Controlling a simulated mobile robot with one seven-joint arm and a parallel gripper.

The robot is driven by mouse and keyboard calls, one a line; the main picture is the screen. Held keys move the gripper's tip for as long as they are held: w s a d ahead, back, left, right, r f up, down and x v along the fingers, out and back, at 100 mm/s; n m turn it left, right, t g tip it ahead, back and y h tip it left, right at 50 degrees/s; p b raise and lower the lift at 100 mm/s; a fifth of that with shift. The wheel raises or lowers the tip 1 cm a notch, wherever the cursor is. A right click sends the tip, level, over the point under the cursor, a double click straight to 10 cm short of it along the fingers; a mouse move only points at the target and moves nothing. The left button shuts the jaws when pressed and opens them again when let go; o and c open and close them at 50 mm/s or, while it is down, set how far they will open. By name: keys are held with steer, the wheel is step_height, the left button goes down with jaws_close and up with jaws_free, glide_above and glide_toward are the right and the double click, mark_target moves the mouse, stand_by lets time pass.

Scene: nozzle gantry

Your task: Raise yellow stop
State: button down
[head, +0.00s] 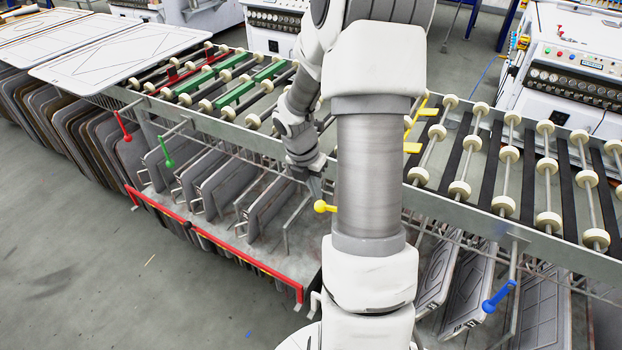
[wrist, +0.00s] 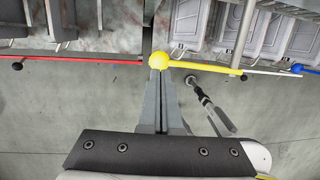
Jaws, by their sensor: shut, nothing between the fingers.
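The yellow lever with a ball knob (head: 321,207) sticks out from the front of the roller conveyor. In the wrist view its knob (wrist: 159,60) is just beyond my fingertips, with its yellow arm running right. My gripper (wrist: 160,76) is shut and empty, its fingertips at the near side of the knob; whether they touch it I cannot tell. In the head view my gripper (head: 316,192) is just above and left of the knob. Yellow stop pieces (head: 412,147) show among the rollers, partly hidden behind my arm.
A red lever (head: 123,127) and a green lever (head: 166,152) are at the left, and a blue lever (head: 497,298) at the right. A red rail (head: 215,242) runs low along the front. The floor in front is mostly clear.

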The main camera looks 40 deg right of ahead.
mark_target(318, 205)
steer(key=shift+x, duration=1.4)
steer(key=shift+f, duration=0.15)
steer(key=shift+a+f+g+h, duration=0.1)
steer(key=shift+f+g+h, duration=0.4)
steer(key=shift+f+g, duration=0.6)
steer(key=s+d+f+n+g+h+b, duration=0.1)
steer(key=s+d+f+g+h+b, duration=0.2)
steer(key=s+f+g, duration=0.3)
steer(key=shift+s+f+n+g+h, duration=0.3)
steer(key=shift+f+g+h, duration=0.6)
steer(key=shift+f+g, duration=0.9)
steer(key=shift+s, duration=0.25)
steer(key=shift+w+r, duration=0.1)
